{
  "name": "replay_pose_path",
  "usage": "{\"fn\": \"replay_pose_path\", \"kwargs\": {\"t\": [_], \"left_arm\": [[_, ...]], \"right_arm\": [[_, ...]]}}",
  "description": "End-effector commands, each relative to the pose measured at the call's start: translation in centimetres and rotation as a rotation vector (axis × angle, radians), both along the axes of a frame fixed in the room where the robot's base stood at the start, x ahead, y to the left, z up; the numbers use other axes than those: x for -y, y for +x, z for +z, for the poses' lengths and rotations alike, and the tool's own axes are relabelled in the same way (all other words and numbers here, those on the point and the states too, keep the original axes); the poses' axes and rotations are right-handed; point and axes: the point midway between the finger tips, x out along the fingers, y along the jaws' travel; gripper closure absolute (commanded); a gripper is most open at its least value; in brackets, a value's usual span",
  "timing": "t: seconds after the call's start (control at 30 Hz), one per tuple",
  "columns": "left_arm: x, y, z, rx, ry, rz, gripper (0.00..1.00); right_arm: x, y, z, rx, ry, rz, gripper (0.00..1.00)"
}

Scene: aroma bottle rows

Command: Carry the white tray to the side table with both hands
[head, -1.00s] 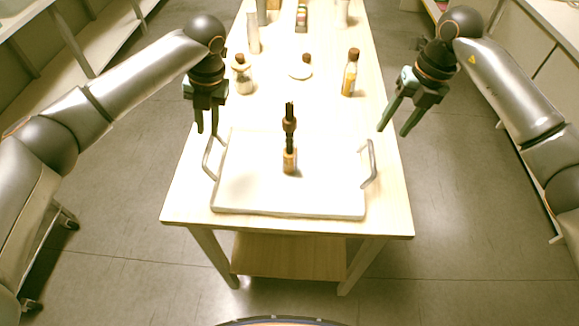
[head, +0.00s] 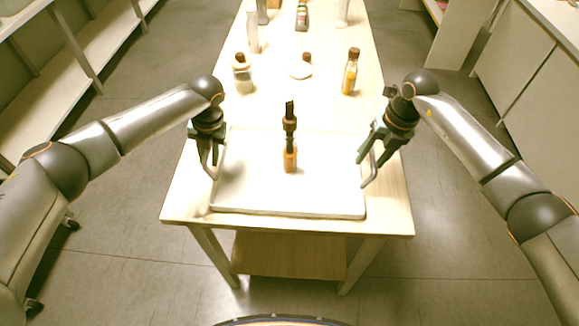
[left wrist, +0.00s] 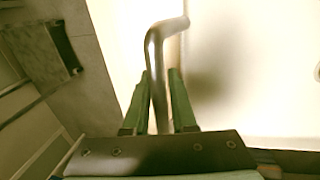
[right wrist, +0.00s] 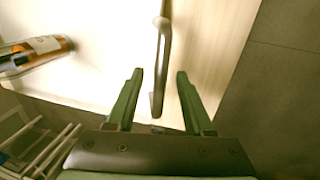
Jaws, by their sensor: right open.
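The white tray (head: 250,190) lies flat on the near end of a light wooden table. A small amber bottle with a dark top (head: 290,158) stands upright on it. My left gripper (head: 209,165) is at the tray's left handle (left wrist: 157,60), a bent metal bar between its narrowly spaced fingers; whether they grip it is unclear. My right gripper (head: 368,158) is at the right handle (head: 371,175). In the right wrist view its fingers (right wrist: 160,75) are spread wide, with the handle (right wrist: 161,65) between them and clear space on the finger sides.
More items are at the far end. Shelving is at the left, cabinets at the right, with open floor between.

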Motion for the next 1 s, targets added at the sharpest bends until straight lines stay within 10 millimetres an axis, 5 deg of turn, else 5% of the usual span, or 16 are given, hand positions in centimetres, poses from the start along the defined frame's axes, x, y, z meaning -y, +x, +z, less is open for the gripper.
{"fn": "replay_pose_path", "kwargs": {"t": [0.17,0.37,0.6,1.0], "left_arm": [[0.02,-0.01,0.0,0.0,0.0,0.0,0.78],[0.01,-0.01,0.02,0.0,0.0,0.0,1.0],[0.01,0.0,0.04,0.0,0.0,0.0,1.0],[-0.02,0.01,0.05,0.0,0.001,0.0,1.0]], "right_arm": [[-0.01,-0.01,0.0,0.0,0.0,0.0,0.5],[-0.01,-0.01,0.01,-0.001,0.0,0.0,0.72],[0.01,-0.01,0.03,-0.001,0.0,0.0,0.99],[0.05,0.0,0.03,0.0,-0.001,-0.001,1.0]]}}
